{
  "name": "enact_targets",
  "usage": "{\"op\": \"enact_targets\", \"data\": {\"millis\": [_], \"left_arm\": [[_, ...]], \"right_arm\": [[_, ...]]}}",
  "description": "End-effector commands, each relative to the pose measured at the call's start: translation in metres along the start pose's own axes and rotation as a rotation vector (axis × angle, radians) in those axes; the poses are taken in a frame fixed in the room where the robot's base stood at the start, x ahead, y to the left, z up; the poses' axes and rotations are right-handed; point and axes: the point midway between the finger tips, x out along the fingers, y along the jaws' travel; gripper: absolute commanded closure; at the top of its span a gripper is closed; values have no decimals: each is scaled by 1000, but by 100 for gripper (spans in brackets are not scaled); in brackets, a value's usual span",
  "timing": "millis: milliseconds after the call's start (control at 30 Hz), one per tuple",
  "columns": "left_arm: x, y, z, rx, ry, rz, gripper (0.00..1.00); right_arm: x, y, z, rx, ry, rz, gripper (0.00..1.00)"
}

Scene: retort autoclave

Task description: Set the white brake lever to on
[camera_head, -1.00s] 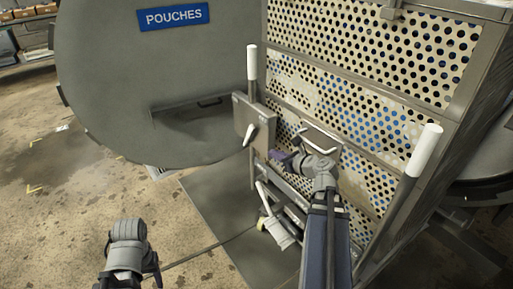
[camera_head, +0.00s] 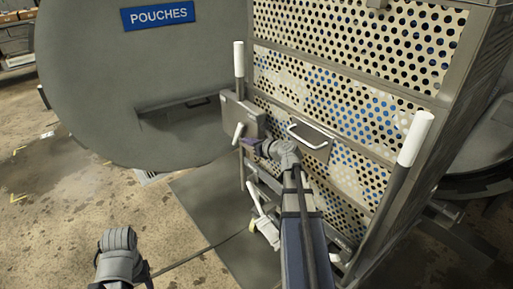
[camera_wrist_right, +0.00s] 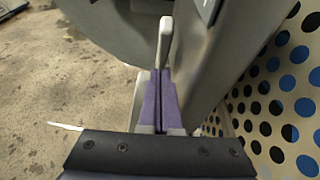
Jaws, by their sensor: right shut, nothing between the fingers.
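A short white lever (camera_head: 238,133) stands tilted on the front of a grey box (camera_head: 241,113) on the perforated cage's left edge. In the right wrist view the white lever (camera_wrist_right: 165,40) appears straight beyond my fingertips. My right gripper (camera_head: 249,145) is shut and empty, its purple fingers just right of and below the lever; I cannot tell whether they touch it. The closed fingers (camera_wrist_right: 160,98) fill the middle of the wrist view. My left gripper (camera_head: 147,276) is low at the left, its fingers mostly hidden. I see no on or off marking.
The perforated cage (camera_head: 350,60) has white-tipped posts at left (camera_head: 239,60) and right (camera_head: 415,138), and a white handle (camera_head: 311,137). Another white lever-like part (camera_head: 257,198) sits low by a wheel. A large round grey door (camera_head: 110,90) with a POUCHES sign stands left. Floor is open at left.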

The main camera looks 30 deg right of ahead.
Motion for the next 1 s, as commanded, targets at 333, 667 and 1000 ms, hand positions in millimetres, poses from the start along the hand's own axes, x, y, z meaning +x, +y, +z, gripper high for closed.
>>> {"op": "enact_targets", "data": {"millis": [333, 667, 1000], "left_arm": [[-10, -1, 1, 0, 0, 1, 40], [-11, -1, 1, 0, 0, 1, 40], [-34, -3, 2, 0, 0, 1, 40]], "right_arm": [[14, 0, 16, -1, 0, 0, 100], [14, 0, 16, -1, 2, 0, 100], [17, 0, 27, -1, 72, 3, 100]]}}
